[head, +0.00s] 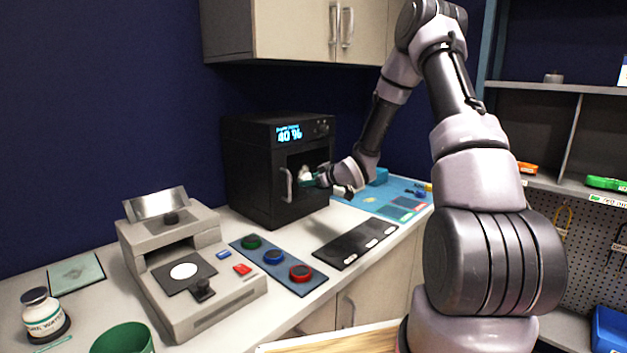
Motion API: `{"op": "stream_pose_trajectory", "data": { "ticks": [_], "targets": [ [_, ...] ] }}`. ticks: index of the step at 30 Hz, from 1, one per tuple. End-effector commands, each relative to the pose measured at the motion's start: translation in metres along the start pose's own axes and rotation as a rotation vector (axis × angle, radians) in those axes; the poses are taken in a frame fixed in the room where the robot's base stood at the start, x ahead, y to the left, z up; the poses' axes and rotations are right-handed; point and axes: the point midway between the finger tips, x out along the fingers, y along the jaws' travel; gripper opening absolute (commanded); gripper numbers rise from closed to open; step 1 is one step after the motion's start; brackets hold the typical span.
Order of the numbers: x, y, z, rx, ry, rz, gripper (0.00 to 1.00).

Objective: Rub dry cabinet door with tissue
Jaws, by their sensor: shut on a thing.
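The dry cabinet (248,165) is a black box at the back of the counter, with a lit display reading 40 %. Its door (302,204) faces right and has a pale vertical handle (287,184) on its left side. My gripper (313,180) is at the door front, to the right of the handle. It is shut on a small white tissue (304,173), which is at the door's dark panel. I cannot tell whether the tissue touches the panel. My wrist hides part of the door's right side.
A grey device (185,265), a panel with green, blue and red buttons (275,262) and a black strip (355,243) lie in front of the cabinet. A blue mat (385,195) lies behind my wrist. Wall cupboards (290,30) hang above.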

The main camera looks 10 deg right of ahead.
Motion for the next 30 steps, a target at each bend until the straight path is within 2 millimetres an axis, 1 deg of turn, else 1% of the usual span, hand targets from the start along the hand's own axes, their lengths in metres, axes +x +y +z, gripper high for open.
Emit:
{"op": "stream_pose_trajectory", "data": {
  "ticks": [4,12,15,20,26,30],
  "targets": [
    [0.0,-0.008,-0.003,-0.001,0.001,-0.001,0.08],
    [0.0,-0.031,-0.01,-0.002,0.002,-0.003,0.08],
    [-0.001,-0.036,-0.011,-0.001,0.002,-0.002,0.08],
    [-0.002,-0.037,-0.013,-0.002,0.004,-0.002,0.08],
    [-0.007,-0.034,-0.023,-0.004,0.005,-0.001,0.08],
    [-0.007,-0.027,-0.022,-0.002,0.004,0.0,0.08]
  ]
}}
